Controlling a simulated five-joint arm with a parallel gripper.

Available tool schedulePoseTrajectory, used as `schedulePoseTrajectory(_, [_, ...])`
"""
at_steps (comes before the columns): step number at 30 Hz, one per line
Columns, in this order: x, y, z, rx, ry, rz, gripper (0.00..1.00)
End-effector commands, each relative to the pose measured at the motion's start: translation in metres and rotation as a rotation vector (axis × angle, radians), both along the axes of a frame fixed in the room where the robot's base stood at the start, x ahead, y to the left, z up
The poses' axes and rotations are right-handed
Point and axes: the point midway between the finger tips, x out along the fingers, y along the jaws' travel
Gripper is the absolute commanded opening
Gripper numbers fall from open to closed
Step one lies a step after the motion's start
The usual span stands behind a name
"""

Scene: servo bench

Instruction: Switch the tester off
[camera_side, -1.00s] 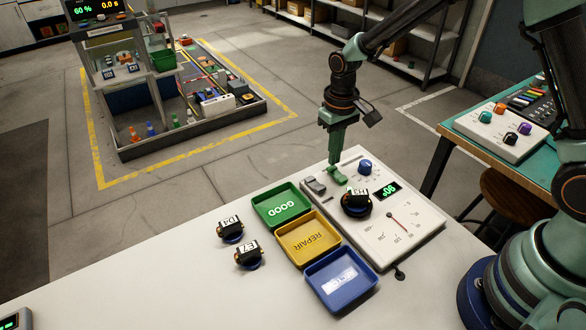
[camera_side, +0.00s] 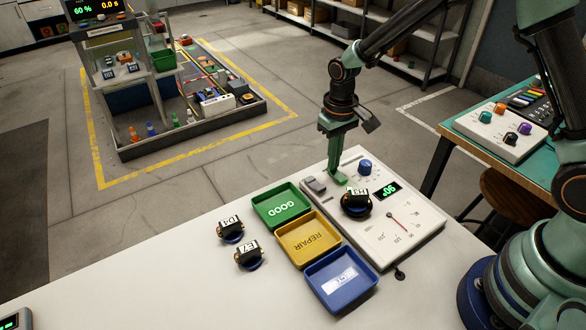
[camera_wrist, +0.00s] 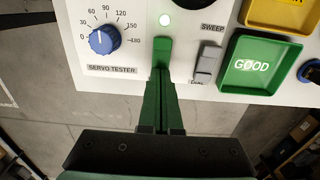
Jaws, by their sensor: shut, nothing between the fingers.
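The servo tester (camera_side: 405,235) is a white box on the bench. Its green display (camera_side: 388,191) is lit and seems to read 90. A green switch (camera_wrist: 161,50) is on its panel, between the blue knob (camera_wrist: 104,40) and the grey sweep switch (camera_wrist: 207,64). A lamp (camera_wrist: 165,20) beyond the green switch glows pale green. My gripper (camera_wrist: 160,74) is shut and empty, its tips at the near end of the green switch; whether they touch it I cannot tell. In the side view my gripper (camera_side: 338,174) points down at the tester's far edge and hides most of the switch.
Servo H3 (camera_side: 355,203) sits on the tester, close to my gripper. Green GOOD (camera_side: 259,210), yellow REPAIR (camera_side: 285,236) and blue (camera_side: 352,262) trays stand beside the tester. Servos D4 (camera_side: 231,229) and E7 (camera_side: 248,254) lie left of them.

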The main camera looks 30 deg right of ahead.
Motion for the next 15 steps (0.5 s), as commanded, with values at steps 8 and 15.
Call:
schedulePoseTrajectory(8, [-0.0002, 0.0000, -0.0040, 0.000, 0.001, 0.000, 0.00])
schedulePoseTrajectory(15, [-0.0001, 0.0000, -0.0047, 0.000, 0.000, 0.000, 0.00])
